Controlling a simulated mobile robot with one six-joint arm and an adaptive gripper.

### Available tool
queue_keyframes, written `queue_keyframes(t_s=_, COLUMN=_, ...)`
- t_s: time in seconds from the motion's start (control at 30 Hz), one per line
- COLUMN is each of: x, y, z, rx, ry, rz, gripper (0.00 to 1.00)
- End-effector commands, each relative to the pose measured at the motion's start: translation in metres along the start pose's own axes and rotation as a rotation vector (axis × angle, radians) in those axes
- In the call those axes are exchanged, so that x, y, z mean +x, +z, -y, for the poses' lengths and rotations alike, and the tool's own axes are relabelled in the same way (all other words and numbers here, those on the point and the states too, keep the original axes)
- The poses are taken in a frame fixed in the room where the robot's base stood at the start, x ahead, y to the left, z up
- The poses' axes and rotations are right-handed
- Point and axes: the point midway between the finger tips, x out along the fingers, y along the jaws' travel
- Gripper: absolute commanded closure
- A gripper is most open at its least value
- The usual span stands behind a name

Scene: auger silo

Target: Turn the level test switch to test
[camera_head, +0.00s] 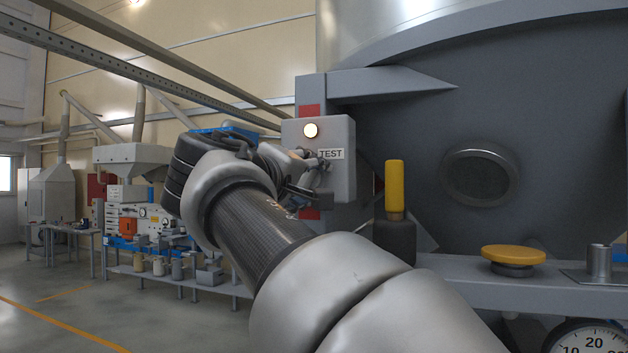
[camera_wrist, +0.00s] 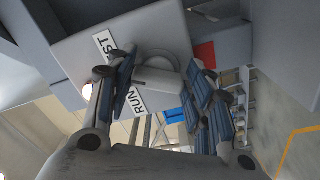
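The level test switch is on the front of a grey box (camera_head: 344,132) mounted beside the silo. A lit round lamp (camera_head: 310,130) and a TEST label (camera_head: 330,154) are on the box's face. In the wrist view the pale switch handle (camera_wrist: 160,77) lies between the two fingers of my gripper (camera_wrist: 162,78), with the RUN label (camera_wrist: 130,97) and part of the TEST label (camera_wrist: 104,42) near the left finger. In the head view my gripper (camera_head: 308,172) is at the box and hides the switch. The fingers are apart around the handle; whether both press on it is unclear.
Right of the box, a yellow-topped handle (camera_head: 395,188) and a yellow round knob (camera_head: 513,254) stand by a grey ledge. A dial gauge (camera_head: 590,340) is at the lower right. Workbenches (camera_head: 150,272) stand far left, with open floor before them.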

Motion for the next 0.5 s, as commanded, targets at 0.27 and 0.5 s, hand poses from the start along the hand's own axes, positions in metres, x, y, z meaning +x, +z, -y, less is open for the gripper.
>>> queue_keyframes(t_s=0.27, x=-0.0001, y=-0.0004, z=-0.0007, rx=-0.002, ry=0.002, rz=-0.002, gripper=0.35)
queue_keyframes(t_s=0.5, x=-0.0005, y=-0.0006, z=-0.0012, rx=-0.003, ry=0.003, rz=-0.002, gripper=0.35)
